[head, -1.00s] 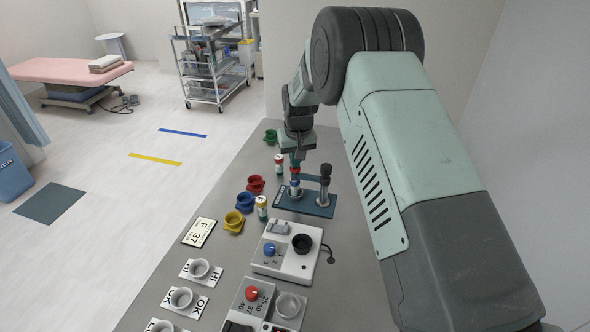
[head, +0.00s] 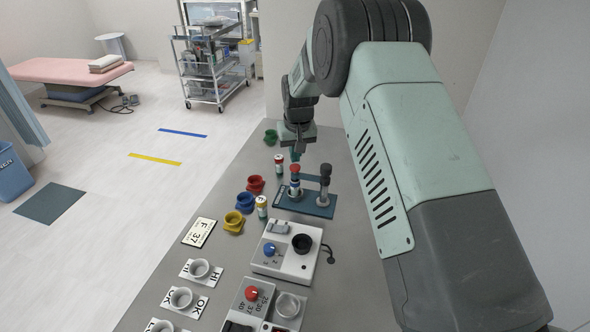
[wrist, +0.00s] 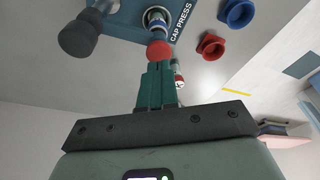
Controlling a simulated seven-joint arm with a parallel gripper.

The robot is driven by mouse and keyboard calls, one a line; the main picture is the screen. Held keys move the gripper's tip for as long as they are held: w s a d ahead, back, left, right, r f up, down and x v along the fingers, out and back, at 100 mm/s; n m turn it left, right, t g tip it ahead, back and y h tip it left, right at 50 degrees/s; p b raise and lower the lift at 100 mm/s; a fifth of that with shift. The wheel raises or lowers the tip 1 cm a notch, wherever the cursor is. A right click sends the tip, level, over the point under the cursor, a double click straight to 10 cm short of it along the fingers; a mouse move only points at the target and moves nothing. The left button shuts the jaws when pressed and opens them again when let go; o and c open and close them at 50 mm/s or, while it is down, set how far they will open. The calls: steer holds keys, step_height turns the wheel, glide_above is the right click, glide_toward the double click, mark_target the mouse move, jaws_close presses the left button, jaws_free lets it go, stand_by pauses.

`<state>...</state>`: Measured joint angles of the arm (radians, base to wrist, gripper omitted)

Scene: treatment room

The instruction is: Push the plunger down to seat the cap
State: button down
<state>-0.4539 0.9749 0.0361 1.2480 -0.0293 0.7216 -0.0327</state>
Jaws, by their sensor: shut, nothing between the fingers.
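The cap press has a blue base (head: 291,206) marked CAP PRESS in the wrist view. Its red-knobbed plunger (head: 295,169) stands above a blue-and-white piece at the press seat, and the red knob (wrist: 159,50) shows in the wrist view. A black-topped post (head: 325,182) stands right of the plunger. My gripper (head: 295,156) is shut and empty, with its tips close above and behind the knob. In the wrist view the fingertips (wrist: 158,68) point toward the knob; I cannot tell whether they touch it. The cap's seating is not clear.
A red-topped vial (head: 279,164) stands left of my gripper, and a yellow-topped vial (head: 262,206) nearer the front. Green (head: 270,136), red (head: 256,184), blue (head: 245,202) and yellow (head: 233,221) cups line the left. A white device (head: 286,250) sits in front of the press.

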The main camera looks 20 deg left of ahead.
steer(key=shift+r, duration=2.8)
steer(key=s+d+r+m+t, duration=0.1)
steer(key=s+d+r, duration=0.6)
steer(key=r, duration=0.4)
steer(key=s+d+r+m+t, duration=0.1)
steer(key=s+d+r, duration=0.3)
steer(key=d+r, duration=0.6)
steer(key=s+d+m, duration=0.1)
steer(key=s+d, duration=0.3)
steer(key=s, duration=0.4)
steer(key=s+d+r+m+t, duration=0.1)
steer(key=s+d, duration=0.3)
steer(key=s, duration=0.5)
steer(key=s+d+r+m+h, duration=0.1)
steer(key=s+d, duration=0.3)
steer(key=s, duration=0.5)
steer(key=shift+m+t, duration=0.3)
steer(key=shift+d, duration=0.1)
